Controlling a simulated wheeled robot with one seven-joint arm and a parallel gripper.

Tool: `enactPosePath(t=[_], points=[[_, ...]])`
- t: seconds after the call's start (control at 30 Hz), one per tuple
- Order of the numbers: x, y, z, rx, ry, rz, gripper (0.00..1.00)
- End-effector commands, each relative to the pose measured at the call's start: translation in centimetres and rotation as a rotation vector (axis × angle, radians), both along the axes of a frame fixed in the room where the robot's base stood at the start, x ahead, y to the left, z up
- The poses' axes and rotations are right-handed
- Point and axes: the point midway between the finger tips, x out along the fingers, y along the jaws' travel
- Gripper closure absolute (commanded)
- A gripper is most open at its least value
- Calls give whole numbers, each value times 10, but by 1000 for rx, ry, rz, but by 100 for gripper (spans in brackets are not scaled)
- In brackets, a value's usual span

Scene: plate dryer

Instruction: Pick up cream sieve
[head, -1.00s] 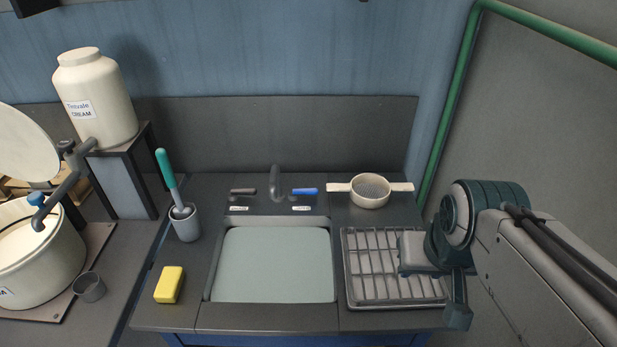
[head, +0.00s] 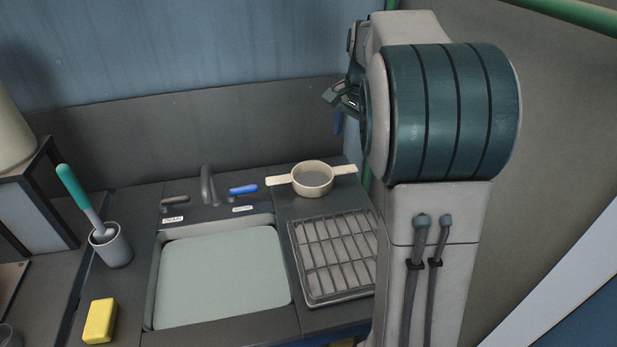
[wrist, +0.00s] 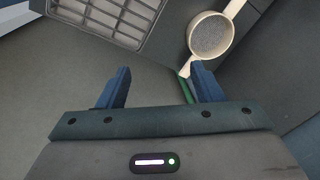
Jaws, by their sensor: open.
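The cream sieve (head: 312,178) is a round cream bowl with a grey mesh and two flat handles. It sits on the counter behind the drying rack, to the right of the sink taps. In the wrist view the sieve (wrist: 211,36) is at the upper right, beyond my right fingertip, with one handle end close to that finger in the picture. My gripper (wrist: 160,85) is open and empty, its two blue fingers spread apart. In the head view my gripper (head: 345,100) is raised at the right of the sieve, partly hidden by my arm.
The drying rack (head: 335,258) is empty, in front of the sieve; it also shows in the wrist view (wrist: 105,16). The sink (head: 220,278) lies left, with a blue-handled tap (head: 243,190). A green pipe (head: 570,14) runs by the right wall. A yellow sponge (head: 100,320) and brush cup (head: 112,246) are farther left.

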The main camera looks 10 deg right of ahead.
Motion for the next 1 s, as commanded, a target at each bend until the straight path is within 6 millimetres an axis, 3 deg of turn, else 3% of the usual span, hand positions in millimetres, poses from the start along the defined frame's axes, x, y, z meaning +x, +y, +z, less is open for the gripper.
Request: enactPosePath(t=[0.03, 0.2, 0.37, 0.5, 0.73, 1.0], points=[[19, -8, -14, -13, 16, -59, 40], [72, -27, -41, -67, 48, -253, 40], [118, -34, -72, -143, 62, -408, 40], [154, -28, -101, -222, 60, -512, 40], [189, -9, -139, -319, 43, -602, 40], [198, -8, -167, -348, 39, -627, 40]])
